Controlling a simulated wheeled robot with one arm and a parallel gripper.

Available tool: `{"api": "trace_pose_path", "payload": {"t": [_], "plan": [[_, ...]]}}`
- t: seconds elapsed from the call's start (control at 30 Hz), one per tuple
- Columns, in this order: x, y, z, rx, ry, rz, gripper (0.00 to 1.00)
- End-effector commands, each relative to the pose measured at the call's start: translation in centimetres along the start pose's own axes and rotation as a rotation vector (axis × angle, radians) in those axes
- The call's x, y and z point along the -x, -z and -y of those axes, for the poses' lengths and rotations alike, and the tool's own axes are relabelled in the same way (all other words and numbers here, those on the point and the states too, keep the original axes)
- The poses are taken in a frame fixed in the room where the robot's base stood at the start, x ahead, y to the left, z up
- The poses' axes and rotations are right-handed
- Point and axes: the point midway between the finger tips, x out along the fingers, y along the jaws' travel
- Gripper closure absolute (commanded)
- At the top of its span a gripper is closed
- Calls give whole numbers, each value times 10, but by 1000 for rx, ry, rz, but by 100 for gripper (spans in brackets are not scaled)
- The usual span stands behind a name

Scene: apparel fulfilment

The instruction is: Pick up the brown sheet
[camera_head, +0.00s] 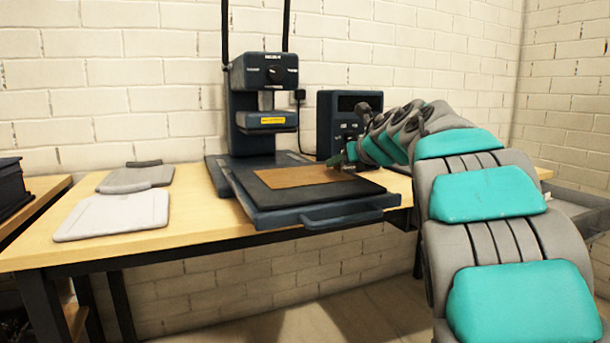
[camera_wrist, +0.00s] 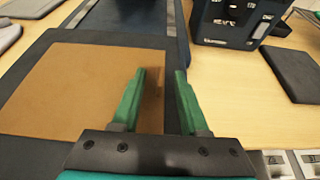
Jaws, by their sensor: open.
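The brown sheet (camera_head: 297,176) lies flat on the dark pad (camera_head: 331,192) of the press's pulled-out tray. In the wrist view the brown sheet (camera_wrist: 70,88) fills the left side, and its right edge runs under my gripper. My gripper (camera_wrist: 160,76) has two green fingers, set apart with nothing held between them. The left finger is over the sheet; the right finger is over the dark pad just beyond the sheet's edge. In the head view my gripper (camera_head: 340,161) is small, low over the sheet's right end. I cannot tell whether the fingertips touch the sheet.
The press (camera_head: 265,110) stands behind the tray, with a dark control box (camera_head: 340,115) to its right. The tray's handle (camera_head: 340,218) sticks out in front. A dark flat pad (camera_wrist: 295,72) lies at right.

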Motion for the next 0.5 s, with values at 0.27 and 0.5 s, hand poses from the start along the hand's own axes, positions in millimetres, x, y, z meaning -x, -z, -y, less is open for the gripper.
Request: {"api": "trace_pose_path", "payload": {"t": [0.27, 0.5], "plan": [[-20, -1, 1, 1, 2, 3, 56], [-20, -1, 0, 0, 2, 3, 62]]}}
